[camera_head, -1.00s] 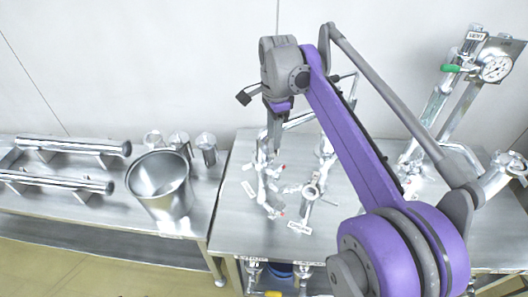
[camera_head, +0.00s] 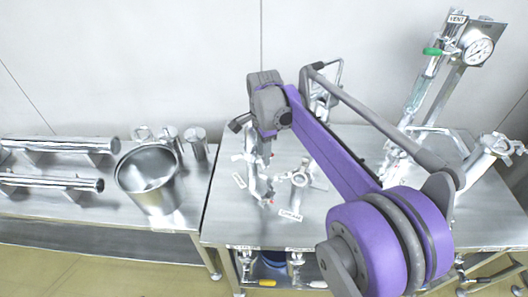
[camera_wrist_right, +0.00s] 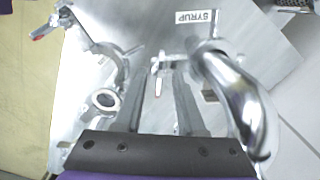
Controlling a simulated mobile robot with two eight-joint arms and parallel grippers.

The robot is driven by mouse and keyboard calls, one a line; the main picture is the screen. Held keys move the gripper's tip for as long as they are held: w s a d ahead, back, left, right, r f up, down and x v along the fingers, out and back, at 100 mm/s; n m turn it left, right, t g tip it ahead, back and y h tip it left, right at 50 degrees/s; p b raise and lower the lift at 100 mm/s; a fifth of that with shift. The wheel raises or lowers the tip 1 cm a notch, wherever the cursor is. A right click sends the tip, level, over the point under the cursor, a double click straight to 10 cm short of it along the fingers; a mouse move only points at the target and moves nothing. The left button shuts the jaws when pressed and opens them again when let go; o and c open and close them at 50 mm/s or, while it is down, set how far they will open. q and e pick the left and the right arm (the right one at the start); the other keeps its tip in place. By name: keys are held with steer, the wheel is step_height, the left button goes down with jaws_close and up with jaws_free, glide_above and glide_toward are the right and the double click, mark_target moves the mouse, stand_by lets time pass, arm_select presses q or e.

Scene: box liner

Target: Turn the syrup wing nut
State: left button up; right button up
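My right gripper (camera_wrist_right: 161,74) is open; in the right wrist view its two grey fingers stand apart. A small bright metal tab (camera_wrist_right: 158,86), which may be the syrup wing nut, shows between them near the tips. I cannot tell whether either finger touches it. Just beyond is a clamp-like fitting beside a curved polished pipe (camera_wrist_right: 240,100). A SYRUP label (camera_wrist_right: 198,17) lies on the metal surface above it. In the head view my right gripper (camera_head: 262,150) points down over the left pipe fitting, and its fingertips are hard to make out. My left gripper is not in view.
A second pipe fitting (camera_head: 300,180) stands close to the right on the metal table (camera_head: 235,225). A pressure gauge (camera_head: 479,50) on a VENT stand is at the far right. A steel bucket (camera_head: 150,185) and several small vessels stand on the left table.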

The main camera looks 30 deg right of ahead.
jaws_close()
steer(key=shift+n, duration=1.7)
jaws_free()
steer(key=shift+r, duration=0.15)
